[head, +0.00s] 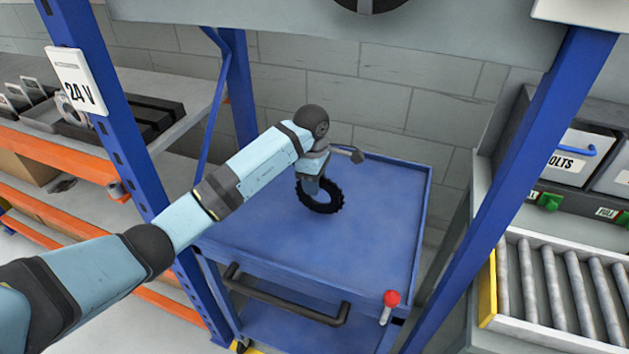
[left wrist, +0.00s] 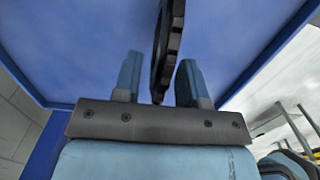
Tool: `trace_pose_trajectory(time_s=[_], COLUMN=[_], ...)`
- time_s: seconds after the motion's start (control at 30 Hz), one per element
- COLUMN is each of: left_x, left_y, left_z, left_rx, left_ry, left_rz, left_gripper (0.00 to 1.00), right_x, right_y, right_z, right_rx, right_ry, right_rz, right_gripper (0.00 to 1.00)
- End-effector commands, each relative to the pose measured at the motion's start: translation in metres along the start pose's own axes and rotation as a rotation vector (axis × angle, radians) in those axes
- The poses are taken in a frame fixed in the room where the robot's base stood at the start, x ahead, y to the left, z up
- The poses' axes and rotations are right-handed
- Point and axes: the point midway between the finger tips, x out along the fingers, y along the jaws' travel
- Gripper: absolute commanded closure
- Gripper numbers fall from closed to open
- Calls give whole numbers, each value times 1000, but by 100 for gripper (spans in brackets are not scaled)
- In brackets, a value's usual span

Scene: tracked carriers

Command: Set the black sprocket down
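The black sprocket (head: 336,205), a toothed ring, is at the blue top of a cart (head: 370,230), near its middle. I cannot tell whether it rests fully on the surface or is slightly tilted. My left gripper (head: 311,186) reaches down at the ring's far left part, and the arm hides some of it. In the left wrist view the sprocket (left wrist: 168,45) shows nearly edge-on between the two fingers of my left gripper (left wrist: 157,80). Gaps show beside it, so the fingers look open around it. My right gripper is not in view.
The cart has a raised rim, a dark handle (head: 285,298) and a red knob (head: 391,298) at its front. Blue posts (head: 545,150) stand on both sides. A roller conveyor (head: 560,290) is at right, and shelving at left. The cart top around the sprocket is bare.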

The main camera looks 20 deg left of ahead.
Motion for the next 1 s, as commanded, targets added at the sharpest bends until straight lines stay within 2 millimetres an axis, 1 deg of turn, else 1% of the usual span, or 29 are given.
trace_pose_trajectory(time_s=[0.17,0.4,0.5,0.6,0.77,1.0], left_x=[-23,-76,-94,-108,-119,-120], left_y=[1,1,1,1,0,0], left_z=[0,-1,0,0,0,0], left_rx=[1,1,0,0,0,0], left_ry=[1,3,2,2,1,0], left_rz=[4,5,4,2,1,0], left_gripper=[62,62,62,62,62,62], right_x=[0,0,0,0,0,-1], right_y=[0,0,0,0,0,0], right_z=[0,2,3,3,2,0], right_rx=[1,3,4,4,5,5], right_ry=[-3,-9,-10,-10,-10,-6], right_rz=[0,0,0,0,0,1], right_gripper=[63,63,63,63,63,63])
